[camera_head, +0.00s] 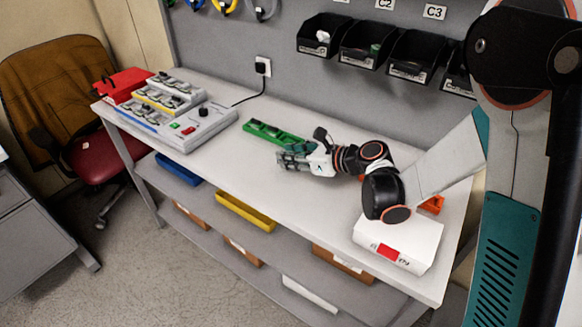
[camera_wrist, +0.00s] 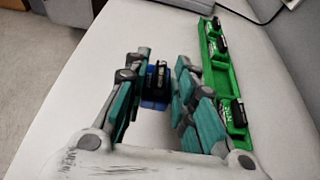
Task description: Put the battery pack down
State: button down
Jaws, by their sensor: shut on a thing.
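My gripper (camera_wrist: 158,88) is shut on the battery pack (camera_wrist: 157,84), a small blue and black piece between its two teal fingers. In the head view my gripper (camera_head: 294,157) is low over the middle of the white table (camera_head: 235,165), in front of the green tray. The pack is not clear there, hidden by the fingers. I cannot tell whether the pack touches the table. The green tray (camera_head: 250,126) holds several dark packs; in the wrist view the tray (camera_wrist: 215,72) lies just right of my fingers.
A grey charging station (camera_head: 190,131) with several modules and a red box (camera_head: 124,84) stand at the table's left end. A white box (camera_head: 408,245) and an orange item (camera_head: 433,204) are at the right. Black bins (camera_head: 365,48) hang behind. The table left of my gripper is clear.

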jog(key=shift+f+b, duration=0.5)
jog(key=shift+f, duration=1.15)
jog(key=shift+f, duration=0.2)
jog(key=c, duration=1.3)
grip_release()
jog(key=shift+c, duration=0.2)
jog(key=shift+r, duration=0.15)
